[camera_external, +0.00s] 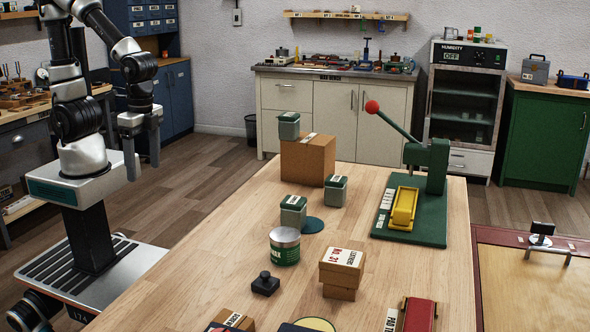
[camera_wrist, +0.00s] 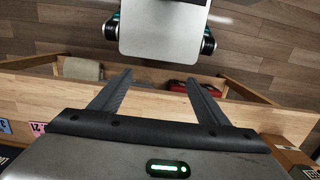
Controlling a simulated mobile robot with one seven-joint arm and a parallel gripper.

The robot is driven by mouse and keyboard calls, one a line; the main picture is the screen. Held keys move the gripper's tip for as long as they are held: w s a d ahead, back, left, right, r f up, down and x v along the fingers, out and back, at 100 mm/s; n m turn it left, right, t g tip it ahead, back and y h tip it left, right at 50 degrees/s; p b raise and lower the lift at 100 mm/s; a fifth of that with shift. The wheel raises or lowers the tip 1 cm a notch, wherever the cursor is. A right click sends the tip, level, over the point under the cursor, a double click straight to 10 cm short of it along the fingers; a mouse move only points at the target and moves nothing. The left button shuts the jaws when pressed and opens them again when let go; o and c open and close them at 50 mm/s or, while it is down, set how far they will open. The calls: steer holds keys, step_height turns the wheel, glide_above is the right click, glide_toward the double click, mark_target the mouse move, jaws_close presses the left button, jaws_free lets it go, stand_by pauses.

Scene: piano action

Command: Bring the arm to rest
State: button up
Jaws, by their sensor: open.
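My arm stands at the left of the external view, folded over my own base beside the long wooden table (camera_external: 215,260). My gripper (camera_external: 143,175) hangs with its fingers pointing down, to the left of the table's edge. Its two fingers are apart and nothing shows between them. In the wrist view the fingers of my gripper (camera_wrist: 160,78) are spread wide and empty. A wooden edge and shelf lie behind them, with the floor beyond.
The table holds a cardboard box (camera_external: 308,160), several small green tins, a larger tin (camera_external: 285,246), a green lever press (camera_external: 428,185) with a yellow part, and stacked small boxes (camera_external: 341,270). Blue cabinets (camera_external: 172,95) stand behind my arm. Open floor lies between.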

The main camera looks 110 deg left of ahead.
step_height(320, 180, up, 20)
steer(key=w+t+p, duration=0.2)
steer(key=t+p, duration=0.2)
steer(key=p, duration=0.6)
steer(key=shift+w+r+t, duration=0.15)
steer(key=shift+t, duration=0.25)
